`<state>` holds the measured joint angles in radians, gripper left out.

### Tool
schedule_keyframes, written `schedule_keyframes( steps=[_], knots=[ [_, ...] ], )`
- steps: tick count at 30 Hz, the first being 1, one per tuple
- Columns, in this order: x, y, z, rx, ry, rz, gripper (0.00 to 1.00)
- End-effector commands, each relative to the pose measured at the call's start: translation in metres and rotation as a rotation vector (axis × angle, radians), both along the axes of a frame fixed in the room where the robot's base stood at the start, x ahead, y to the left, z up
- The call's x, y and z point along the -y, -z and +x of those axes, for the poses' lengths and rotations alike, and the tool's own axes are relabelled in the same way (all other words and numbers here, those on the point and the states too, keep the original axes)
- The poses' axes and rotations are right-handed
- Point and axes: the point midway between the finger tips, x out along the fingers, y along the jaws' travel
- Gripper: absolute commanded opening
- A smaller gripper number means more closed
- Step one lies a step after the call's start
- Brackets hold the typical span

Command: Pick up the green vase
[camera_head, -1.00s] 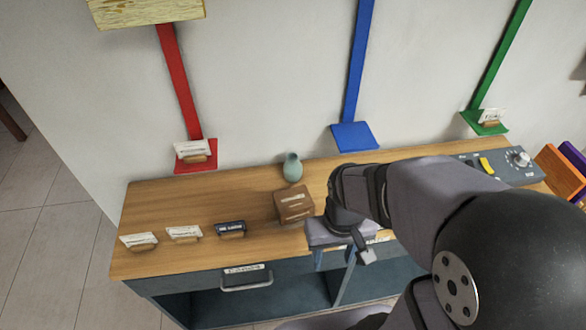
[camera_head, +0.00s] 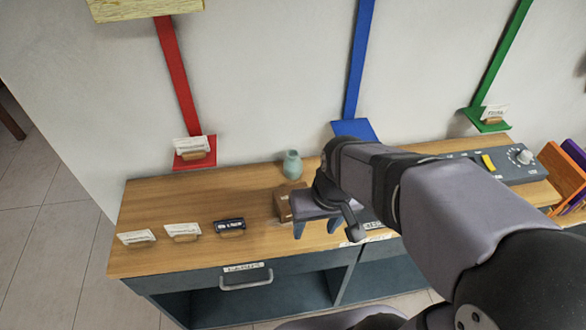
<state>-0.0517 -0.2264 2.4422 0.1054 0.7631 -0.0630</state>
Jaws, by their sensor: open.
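The green vase (camera_head: 292,165) is a small, pale grey-green vase standing upright at the back of the wooden tabletop, near the wall. My gripper (camera_head: 318,228) is in front of the vase and a little to its right, apart from it, with its fingers pointing down over the tabletop. The gripper is open, and I see nothing between its fingers. A brown wooden box (camera_head: 283,203) stands between the vase and my gripper, and my gripper covers much of it.
The wooden tabletop (camera_head: 155,205) is bare at the left. Small card holders (camera_head: 183,231) and a dark label block (camera_head: 229,225) line its front. Red (camera_head: 194,158), blue (camera_head: 352,128) and green (camera_head: 486,122) wall brackets stand behind. A grey control panel (camera_head: 505,165) is at the right.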

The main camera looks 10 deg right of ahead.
Motion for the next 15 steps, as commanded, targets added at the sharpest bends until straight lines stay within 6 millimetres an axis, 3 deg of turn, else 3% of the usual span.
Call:
schedule_keyframes(
  steps=[8,15],
  knots=[
    [-0.058,0.012,0.091,0.312,-0.034,0.117,0.5],
    [-0.104,-0.003,0.192,0.722,0.033,0.171,0.5]
  ],
)
